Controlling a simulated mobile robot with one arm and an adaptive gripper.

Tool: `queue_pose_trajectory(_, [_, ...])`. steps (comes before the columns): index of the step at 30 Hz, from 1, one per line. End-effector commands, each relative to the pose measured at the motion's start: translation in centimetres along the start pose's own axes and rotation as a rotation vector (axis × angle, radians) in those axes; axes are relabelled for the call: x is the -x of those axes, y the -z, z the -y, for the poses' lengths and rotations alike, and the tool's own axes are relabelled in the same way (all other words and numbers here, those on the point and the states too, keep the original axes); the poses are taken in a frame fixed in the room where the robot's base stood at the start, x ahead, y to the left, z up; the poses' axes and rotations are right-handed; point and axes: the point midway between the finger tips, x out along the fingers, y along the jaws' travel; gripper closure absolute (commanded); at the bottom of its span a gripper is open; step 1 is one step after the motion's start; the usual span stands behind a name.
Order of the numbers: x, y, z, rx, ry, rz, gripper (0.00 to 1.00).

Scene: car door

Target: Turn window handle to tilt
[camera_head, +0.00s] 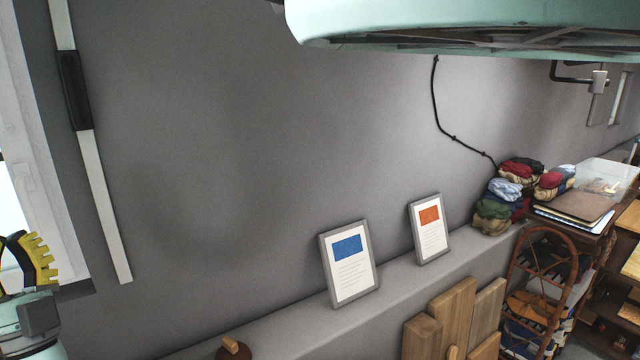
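A white window frame (32,165) stands along the left edge of the head view, with a bright strip of glass beside it. No window handle can be made out; the area around my gripper is partly cut off by the picture edge. My gripper (22,262), with black and yellow toothed fingers, is at the lower left, in front of the lower part of the window frame. Its near finger shows clearly, but the other side is partly hidden and cut off. I cannot tell whether it is open, shut or touching anything.
A pale bar with a black block (73,90) is on the grey wall right of the window. A ledge holds two framed cards (348,263) (429,228) and folded cloths (497,205). Wooden boards (453,318) and a rattan rack (541,290) stand at lower right.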

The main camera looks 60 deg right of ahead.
Motion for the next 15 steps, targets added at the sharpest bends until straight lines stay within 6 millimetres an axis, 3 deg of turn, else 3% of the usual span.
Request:
queue_pose_trajectory(6, [-2.1, -5.9, -7.5, -0.256, -0.181, 0.200, 1.00])
queue_pose_trajectory(15, [-3.6, -12.3, -13.9, -0.669, -0.459, 0.494, 1.00])
